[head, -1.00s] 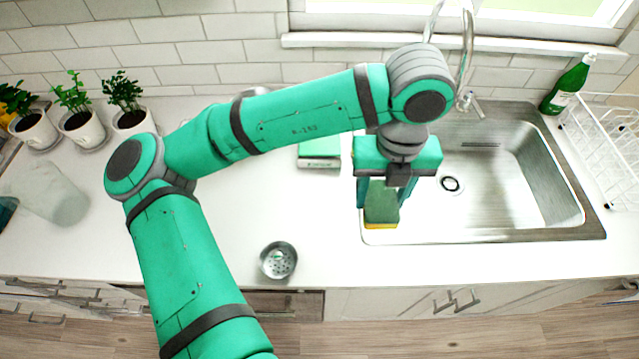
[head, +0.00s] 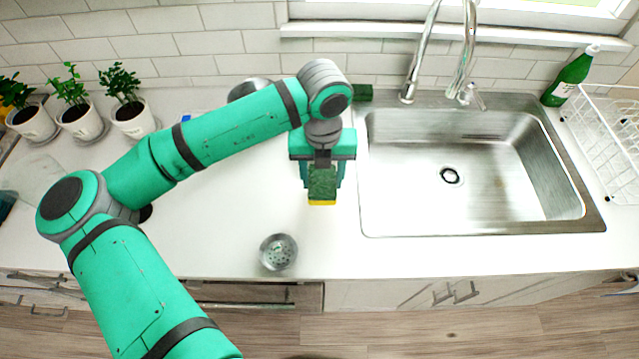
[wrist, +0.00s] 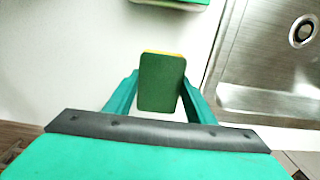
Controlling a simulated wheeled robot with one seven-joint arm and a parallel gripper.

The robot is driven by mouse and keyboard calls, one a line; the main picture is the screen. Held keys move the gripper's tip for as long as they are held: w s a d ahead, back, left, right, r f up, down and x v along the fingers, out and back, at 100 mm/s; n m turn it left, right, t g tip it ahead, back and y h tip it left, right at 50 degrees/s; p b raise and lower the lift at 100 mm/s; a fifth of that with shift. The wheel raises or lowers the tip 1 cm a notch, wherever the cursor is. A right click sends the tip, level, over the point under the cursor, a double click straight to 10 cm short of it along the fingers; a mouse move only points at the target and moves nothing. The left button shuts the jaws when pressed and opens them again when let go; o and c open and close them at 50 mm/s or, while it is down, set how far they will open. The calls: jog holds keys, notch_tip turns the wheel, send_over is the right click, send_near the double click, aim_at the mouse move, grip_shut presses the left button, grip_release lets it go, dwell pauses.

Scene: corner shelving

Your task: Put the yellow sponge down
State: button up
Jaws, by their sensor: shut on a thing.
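The yellow sponge (head: 322,202) has a dark green scouring side and a yellow layer showing along its lower edge. My gripper (head: 322,184) is shut on it, one finger on each side. They are over the white counter, left of the sink's left rim. In the wrist view the sponge (wrist: 162,84) shows its green face, with a thin yellow strip at the far edge. I cannot tell whether its underside touches the counter.
The steel sink (head: 470,180) is at right, empty. A small metal cup (head: 278,252) stands near the front counter edge. A green block (head: 362,92) lies behind my gripper. Potted plants (head: 80,118) stand at left. Counter around the sponge is clear.

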aim_at(319, 187)
jog(key=shift+w+a+f, duration=0.1)
jog(key=shift+a+f, duration=0.1)
jog(key=shift+f, duration=0.8)
jog(key=shift+w+a+f, duration=0.1)
jog(key=shift+a+f, duration=0.05)
jog(key=shift+f, duration=0.8)
jog(key=shift+w+f, duration=0.1)
jog(key=shift+f, duration=0.1)
jog(key=o, duration=0.9)
jog(key=shift+s, duration=0.2)
notch_tip(319, 187, up, 11)
jog(key=shift+w+r, duration=0.15)
jog(key=shift+r, duration=0.55)
